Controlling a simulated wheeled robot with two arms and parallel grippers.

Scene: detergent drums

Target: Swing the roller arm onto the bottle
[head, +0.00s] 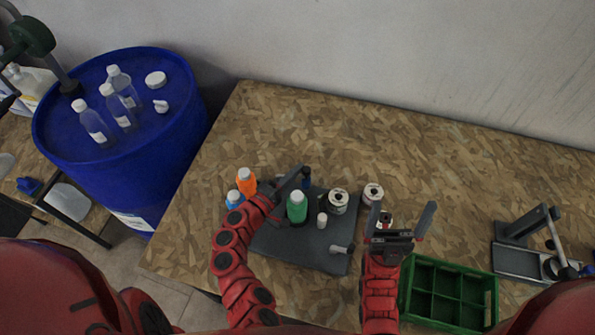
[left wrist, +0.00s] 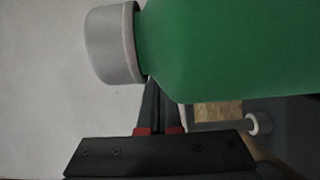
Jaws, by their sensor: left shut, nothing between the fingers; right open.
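The green bottle (head: 297,208) stands upright on a dark grey board (head: 275,244) on the table. In the left wrist view a large green body (left wrist: 230,50) fills the top right, with a grey cylinder (left wrist: 112,45) at its left end. My left gripper (head: 292,177) is shut and empty, its fingers just behind and left of the bottle. Its fingertips in the wrist view (left wrist: 155,100) reach in beside the green body; contact is unclear. A pale roller-like cylinder (head: 341,249) lies near the board's front right. I cannot tell for sure which part is the roller arm. My right gripper (head: 404,216) is open and empty.
Orange (head: 246,182) and blue (head: 235,199) bottles stand left of my left gripper. White rolls (head: 338,201) (head: 373,193) stand right of the green bottle. A green divided crate (head: 449,262) and a metal device (head: 517,258) are to the right. The table's back is clear.

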